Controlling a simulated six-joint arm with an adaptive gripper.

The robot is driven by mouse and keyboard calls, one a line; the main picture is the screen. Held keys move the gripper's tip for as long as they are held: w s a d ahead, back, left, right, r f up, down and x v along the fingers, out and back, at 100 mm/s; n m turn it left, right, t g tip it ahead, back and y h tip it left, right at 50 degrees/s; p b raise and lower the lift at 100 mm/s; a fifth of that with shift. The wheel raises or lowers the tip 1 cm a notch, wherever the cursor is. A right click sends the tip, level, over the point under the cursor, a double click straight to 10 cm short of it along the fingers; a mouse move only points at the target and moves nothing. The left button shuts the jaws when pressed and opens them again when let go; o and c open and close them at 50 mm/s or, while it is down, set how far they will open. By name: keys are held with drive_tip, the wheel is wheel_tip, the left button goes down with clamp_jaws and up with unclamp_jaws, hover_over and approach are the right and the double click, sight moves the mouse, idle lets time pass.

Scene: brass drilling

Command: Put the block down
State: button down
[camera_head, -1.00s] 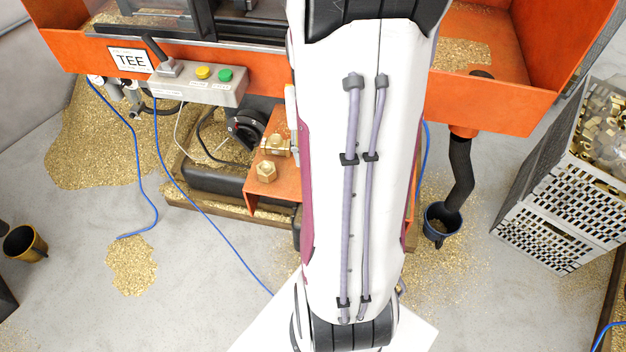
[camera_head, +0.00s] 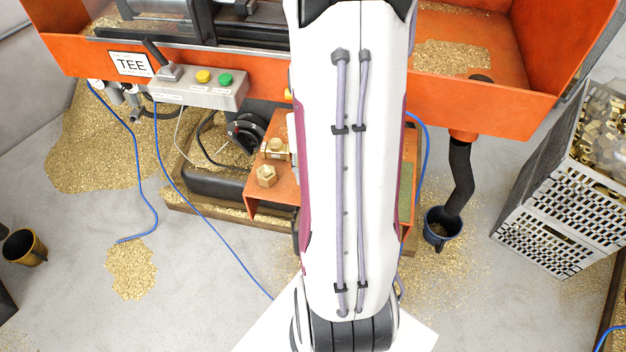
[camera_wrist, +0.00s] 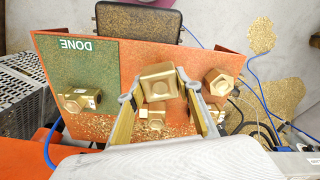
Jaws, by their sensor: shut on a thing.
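In the wrist view, my gripper (camera_wrist: 155,88) is shut on a brass block (camera_wrist: 158,80), held between its two fingers over the orange plate (camera_wrist: 160,52). A green mat marked DONE (camera_wrist: 90,65) covers the left part of the plate. Another brass block (camera_wrist: 75,101) sits on that mat near its lower edge. The held block is to the right of the mat in this view. Its height above the plate is hard to tell. In the head view my arm hides the gripper and held block; a sliver of the green mat (camera_head: 405,190) shows right of it.
Brass pieces (camera_wrist: 218,82) stand on the plate right of my gripper, and a smaller one (camera_wrist: 151,117) lies below the held block. Brass chips lie along the plate's lower edge. Orange machine trays (camera_head: 480,98) and a crate of brass parts (camera_head: 560,215) stand nearby.

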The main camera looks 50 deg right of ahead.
drive_tip(key=shift+f, duration=1.8)
drive_tip(key=shift+f, duration=0.2)
drive_tip(key=c, duration=1.4)
unclamp_jaws()
drive_tip(key=shift+r, duration=0.15)
drive_tip(key=shift+r, duration=6.05)
drive_tip(key=shift+a, duration=0.1)
